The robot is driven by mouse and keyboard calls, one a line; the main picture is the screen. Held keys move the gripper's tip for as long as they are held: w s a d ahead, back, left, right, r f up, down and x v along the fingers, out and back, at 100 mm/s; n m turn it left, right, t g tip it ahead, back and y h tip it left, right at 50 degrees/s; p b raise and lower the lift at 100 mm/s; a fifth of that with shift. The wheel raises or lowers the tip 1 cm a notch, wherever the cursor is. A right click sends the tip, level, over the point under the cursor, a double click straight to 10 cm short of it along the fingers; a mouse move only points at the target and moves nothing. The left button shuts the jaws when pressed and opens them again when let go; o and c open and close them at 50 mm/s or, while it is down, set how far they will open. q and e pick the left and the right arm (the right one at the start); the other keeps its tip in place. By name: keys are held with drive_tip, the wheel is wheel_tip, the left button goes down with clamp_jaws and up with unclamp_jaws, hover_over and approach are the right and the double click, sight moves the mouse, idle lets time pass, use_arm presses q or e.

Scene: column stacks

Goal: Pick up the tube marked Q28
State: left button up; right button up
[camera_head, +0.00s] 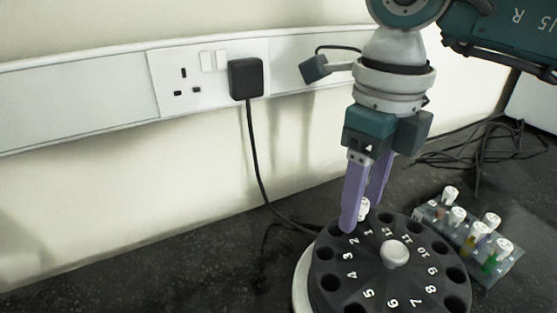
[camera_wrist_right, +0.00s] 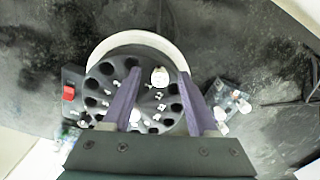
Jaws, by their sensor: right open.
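A white-capped tube (camera_head: 364,207) stands in the far side of the dark numbered rotor (camera_head: 383,272), near the number 1. Its marking cannot be read. My right gripper (camera_head: 362,213) points down with its purple fingers apart on either side of the tube cap, partly hiding it. In the right wrist view, the white cap (camera_wrist_right: 160,76) shows between the open fingertips (camera_wrist_right: 158,74), and the rotor's white hub knob (camera_wrist_right: 135,116) lies lower. Whether the fingers touch the cap cannot be told. My left gripper is not in view.
A clear rack (camera_head: 470,238) with several white-capped tubes stands right of the rotor. A black plug (camera_head: 246,78) sits in the wall socket, its cable dropping behind the rotor. Loose cables (camera_head: 480,150) lie at the back right. The dark bench left is clear.

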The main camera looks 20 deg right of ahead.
clamp_jaws()
idle(0.3)
idle(0.3)
drive_tip(key=shift+r, duration=0.15)
